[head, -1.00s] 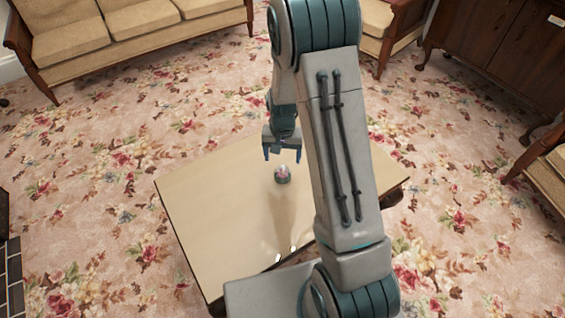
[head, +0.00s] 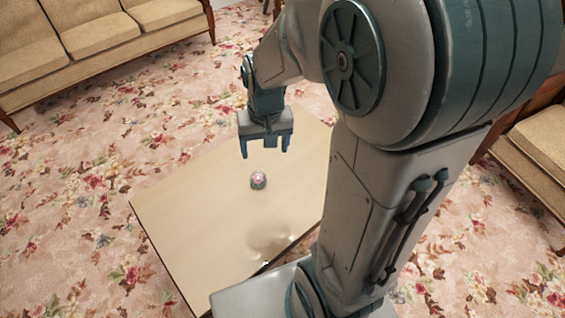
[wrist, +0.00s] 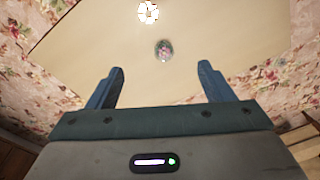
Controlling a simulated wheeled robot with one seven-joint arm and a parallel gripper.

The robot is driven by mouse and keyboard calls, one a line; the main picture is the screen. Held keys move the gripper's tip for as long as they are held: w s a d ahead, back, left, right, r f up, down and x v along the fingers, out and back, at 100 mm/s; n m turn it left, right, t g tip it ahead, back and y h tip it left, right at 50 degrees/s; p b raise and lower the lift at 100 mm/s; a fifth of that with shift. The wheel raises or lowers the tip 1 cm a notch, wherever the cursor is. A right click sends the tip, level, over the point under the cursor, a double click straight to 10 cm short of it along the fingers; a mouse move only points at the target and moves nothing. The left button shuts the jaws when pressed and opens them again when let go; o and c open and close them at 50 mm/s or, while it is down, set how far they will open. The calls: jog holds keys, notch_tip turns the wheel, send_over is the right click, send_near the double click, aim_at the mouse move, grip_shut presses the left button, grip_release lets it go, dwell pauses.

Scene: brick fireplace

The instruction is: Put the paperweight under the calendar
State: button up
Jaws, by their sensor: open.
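The paperweight (head: 258,180) is a small rounded, glassy piece with pink and green in it. It rests on the pale tabletop (head: 185,215) and shows in the wrist view (wrist: 163,49), in line with the gap between the fingers. My gripper (head: 265,150) is open and empty, above the table on the far side of the paperweight and apart from it. Its two blue fingers also show in the wrist view (wrist: 161,68). I see no calendar in either view.
A tan sofa (head: 100,50) stands at the upper left, and a tan seat (head: 545,150) at the right. Flowered carpet (head: 80,165) surrounds the table. My arm hides the table's right part. The visible tabletop around the paperweight is clear. A bright white patch (wrist: 148,12) shows on it, perhaps a reflection.

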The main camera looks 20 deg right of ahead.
jog(key=s+r+n, duration=0.1)
jog(key=s+r, duration=0.3)
jog(key=s, duration=0.6)
jog(key=shift+d+r+n+t, duration=0.2)
jog(key=shift+r+n+t, duration=0.1)
jog(key=shift+n, duration=0.1)
